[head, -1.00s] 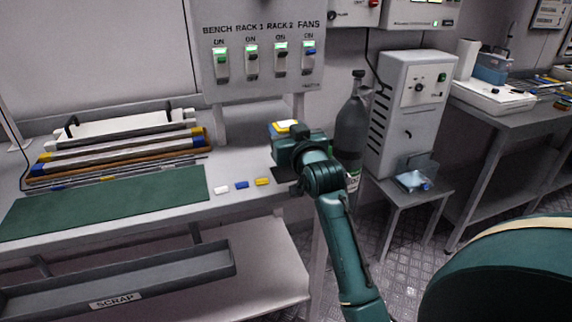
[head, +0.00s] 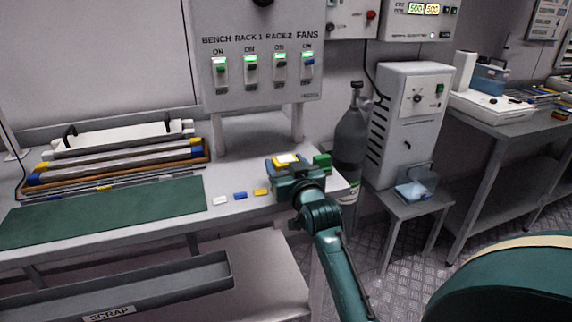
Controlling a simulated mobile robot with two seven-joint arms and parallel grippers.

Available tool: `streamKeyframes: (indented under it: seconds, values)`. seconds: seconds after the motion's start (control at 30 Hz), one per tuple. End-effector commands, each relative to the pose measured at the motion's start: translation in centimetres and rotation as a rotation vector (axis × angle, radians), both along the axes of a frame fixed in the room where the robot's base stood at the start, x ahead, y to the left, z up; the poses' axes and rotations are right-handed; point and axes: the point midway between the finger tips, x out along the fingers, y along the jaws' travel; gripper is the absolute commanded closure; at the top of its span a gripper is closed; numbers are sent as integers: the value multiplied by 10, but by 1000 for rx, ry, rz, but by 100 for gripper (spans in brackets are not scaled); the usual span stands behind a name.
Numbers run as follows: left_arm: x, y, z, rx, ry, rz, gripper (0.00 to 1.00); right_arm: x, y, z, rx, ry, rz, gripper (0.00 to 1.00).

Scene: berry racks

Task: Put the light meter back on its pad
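The light meter (head: 287,159), yellow with a pale top face, is at the right end of the bench, just beyond my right gripper (head: 298,165). My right gripper is low over the bench and looks open. One green finger stands to the right of the meter with a gap, and the other side is by its left edge. The hand hides the meter's lower part. I cannot tell whether it rests fully on its pad, which is hidden behind the hand. My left gripper is not in view.
White, blue and yellow small blocks (head: 240,195) lie left of the hand. A green mat (head: 105,210) and a rack of bars (head: 120,155) lie farther left. A switch panel (head: 262,85) rises behind. A grey gas cylinder (head: 351,135) stands right of the bench.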

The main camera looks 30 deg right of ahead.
Motion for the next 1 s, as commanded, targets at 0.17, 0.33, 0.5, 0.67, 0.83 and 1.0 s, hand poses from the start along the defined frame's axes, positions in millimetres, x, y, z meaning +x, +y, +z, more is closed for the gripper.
streamKeyframes:
  seconds: [0.17, 0.33, 0.5, 0.67, 0.83, 1.0]
  values:
    - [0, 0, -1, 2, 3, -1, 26, 0, 0, 0, 0, 0, 0, 26]
    - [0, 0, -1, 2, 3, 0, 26, 0, 0, 0, 0, 0, 0, 26]
    - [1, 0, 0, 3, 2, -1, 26, -6, 2, 2, 1, 3, 0, 26]
    - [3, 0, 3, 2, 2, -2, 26, -35, 8, 2, 1, 3, 0, 26]
    - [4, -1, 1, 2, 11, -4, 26, -72, 18, 2, 1, 4, 1, 26]
    - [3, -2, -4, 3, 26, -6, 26, -100, 24, 2, 1, 3, 1, 26]
